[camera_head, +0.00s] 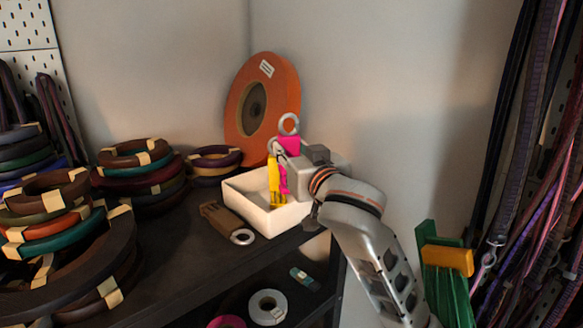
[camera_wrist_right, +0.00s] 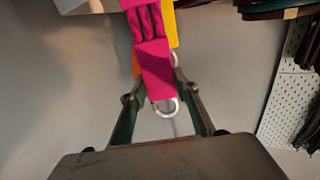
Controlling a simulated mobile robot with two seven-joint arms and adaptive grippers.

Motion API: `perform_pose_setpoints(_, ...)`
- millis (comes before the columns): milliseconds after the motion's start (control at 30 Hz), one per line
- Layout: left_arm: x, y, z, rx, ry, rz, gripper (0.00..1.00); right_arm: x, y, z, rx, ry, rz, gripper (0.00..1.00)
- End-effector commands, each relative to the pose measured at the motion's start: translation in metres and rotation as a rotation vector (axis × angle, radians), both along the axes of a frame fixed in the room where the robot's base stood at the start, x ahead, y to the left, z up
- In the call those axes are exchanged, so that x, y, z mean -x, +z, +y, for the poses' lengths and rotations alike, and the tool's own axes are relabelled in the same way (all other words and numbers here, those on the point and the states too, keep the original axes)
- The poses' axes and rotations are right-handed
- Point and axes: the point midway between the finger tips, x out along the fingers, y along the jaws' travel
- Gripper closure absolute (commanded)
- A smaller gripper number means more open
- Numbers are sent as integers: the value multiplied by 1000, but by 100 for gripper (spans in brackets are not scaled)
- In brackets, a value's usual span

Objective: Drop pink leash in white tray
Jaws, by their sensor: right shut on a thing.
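The pink leash (camera_head: 283,178) hangs upright over the white tray (camera_head: 265,222), with a metal ring at its top. My right gripper (camera_head: 283,150) is shut on it near the ring end. In the right wrist view the pink leash (camera_wrist_right: 157,70) lies between the fingers of my right gripper (camera_wrist_right: 157,92), its ring toward the palm. A yellow strap (camera_head: 273,180) stands close beside the pink one, over or in the tray; I cannot tell whether its lower end touches the bottom. My left gripper is out of view.
A brown strap with a ring (camera_head: 221,218) lies on the dark shelf left of the tray. An orange spool (camera_head: 262,85) stands behind the tray. Stacked coils (camera_head: 50,235) fill the left. Green and yellow pieces (camera_head: 445,262) and hanging cords (camera_head: 535,170) are at the right.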

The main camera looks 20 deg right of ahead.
Motion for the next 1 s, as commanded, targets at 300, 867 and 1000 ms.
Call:
perform_pose_setpoints(300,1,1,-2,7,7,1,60,0,-40,0,3,0,2,95)
perform_pose_setpoints(867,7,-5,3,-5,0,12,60,0,-49,0,2,0,2,95)
perform_pose_setpoints(1000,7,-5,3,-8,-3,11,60,0,-52,0,1,1,1,95)
